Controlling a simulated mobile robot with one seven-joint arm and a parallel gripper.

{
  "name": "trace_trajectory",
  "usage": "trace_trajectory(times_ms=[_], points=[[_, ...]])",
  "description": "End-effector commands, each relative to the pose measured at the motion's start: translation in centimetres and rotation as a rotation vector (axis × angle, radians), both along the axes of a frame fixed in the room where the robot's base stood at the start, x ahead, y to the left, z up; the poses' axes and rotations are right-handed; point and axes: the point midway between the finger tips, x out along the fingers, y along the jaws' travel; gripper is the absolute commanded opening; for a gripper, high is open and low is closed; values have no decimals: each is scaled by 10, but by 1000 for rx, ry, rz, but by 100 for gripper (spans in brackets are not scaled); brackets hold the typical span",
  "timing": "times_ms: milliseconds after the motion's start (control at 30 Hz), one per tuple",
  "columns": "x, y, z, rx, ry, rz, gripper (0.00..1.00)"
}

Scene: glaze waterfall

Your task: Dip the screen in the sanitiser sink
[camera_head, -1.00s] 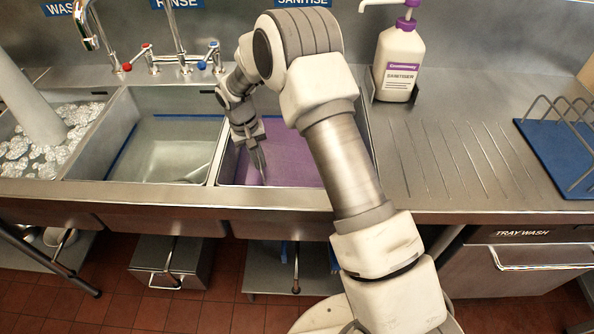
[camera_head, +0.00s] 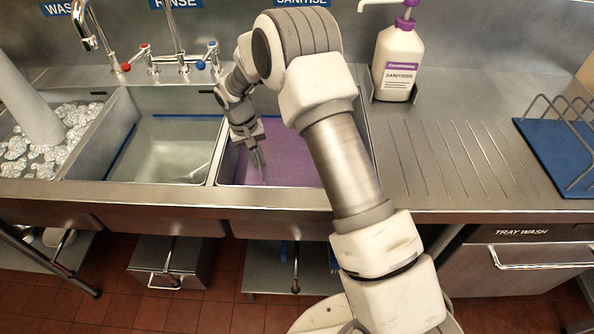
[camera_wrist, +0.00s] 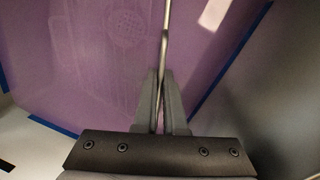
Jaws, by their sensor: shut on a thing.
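The sanitiser sink (camera_head: 295,168) is the right-hand basin, filled with purple liquid, under the SANITISE sign. My gripper (camera_head: 258,158) points down into its left part. In the wrist view my gripper (camera_wrist: 158,78) is shut on a thin grey piece (camera_wrist: 166,28), which runs away from the fingers over the purple liquid. I take this piece for the screen's handle or edge. A faint round mesh pattern (camera_wrist: 125,25) shows in the purple beside it. I cannot tell whether that is the screen under the liquid or a reflection.
The rinse sink (camera_head: 165,88) with clear water is just left, behind a steel divider. The foamy wash sink (camera_head: 40,170) is further left. A sanitiser pump bottle (camera_head: 398,62) stands behind right. The ridged drainboard (camera_head: 465,160) is clear; a wire rack (camera_head: 568,130) on blue stands far right.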

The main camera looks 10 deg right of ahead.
Motion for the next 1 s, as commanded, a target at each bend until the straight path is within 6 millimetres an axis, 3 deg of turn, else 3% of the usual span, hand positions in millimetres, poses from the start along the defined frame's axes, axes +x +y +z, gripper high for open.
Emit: trace_trajectory(times_ms=[1000], points=[[1,0,95,-1,-2,0,0]])
